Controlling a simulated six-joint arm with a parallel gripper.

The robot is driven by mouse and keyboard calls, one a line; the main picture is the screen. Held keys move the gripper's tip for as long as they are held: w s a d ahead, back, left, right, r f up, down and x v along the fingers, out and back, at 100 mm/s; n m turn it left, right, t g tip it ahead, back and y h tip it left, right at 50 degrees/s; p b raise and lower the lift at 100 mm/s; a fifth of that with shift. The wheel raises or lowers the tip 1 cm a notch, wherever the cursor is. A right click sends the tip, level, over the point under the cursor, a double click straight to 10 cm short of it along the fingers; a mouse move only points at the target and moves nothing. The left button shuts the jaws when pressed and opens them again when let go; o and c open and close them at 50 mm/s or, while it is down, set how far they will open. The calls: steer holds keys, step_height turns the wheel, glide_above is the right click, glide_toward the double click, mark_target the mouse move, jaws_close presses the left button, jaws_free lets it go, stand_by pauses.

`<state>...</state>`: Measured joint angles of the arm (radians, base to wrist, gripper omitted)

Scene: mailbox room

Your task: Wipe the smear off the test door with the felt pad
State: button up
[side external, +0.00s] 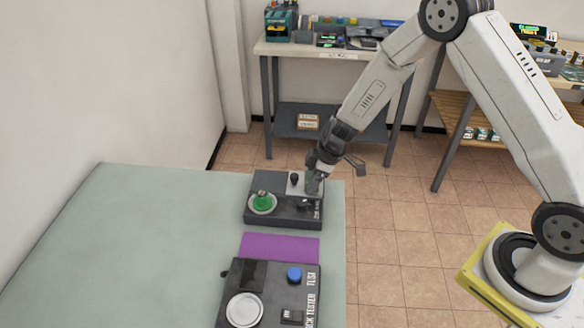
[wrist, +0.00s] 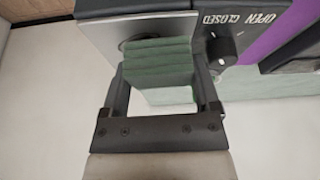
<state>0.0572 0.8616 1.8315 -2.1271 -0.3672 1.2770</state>
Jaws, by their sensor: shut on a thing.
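My gripper (side external: 313,180) is shut on the green felt pad (side external: 313,187), over the right part of a dark box on the table. In the wrist view the ridged pad (wrist: 158,62) sits between the two fingers of my gripper (wrist: 160,85). A light grey metal plate (side external: 293,186) on the box, seemingly the test door, lies beside and under the pad; it also shows in the wrist view (wrist: 110,38). I cannot tell whether the pad touches it. No smear can be made out clearly; the pad hides part of the plate.
The dark box (side external: 262,220) carries a green round part (side external: 262,203) and a black knob (wrist: 225,48) near "OPEN CLOSED" lettering. A purple mat (side external: 280,247) separates it from a second tester (side external: 265,285) with a blue button. The table's left side (side external: 130,240) is clear.

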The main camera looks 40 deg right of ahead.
steer(key=shift+w+d, duration=0.5)
steer(key=shift+w+d, duration=0.1)
steer(key=shift+w+d+f, duration=0.1)
steer(key=shift+w+d, duration=1.05)
steer(key=shift+f, duration=0.2)
steer(key=shift+s+a+f, duration=0.1)
steer(key=shift+s+a, duration=1.15)
steer(key=shift+s+a, duration=0.1)
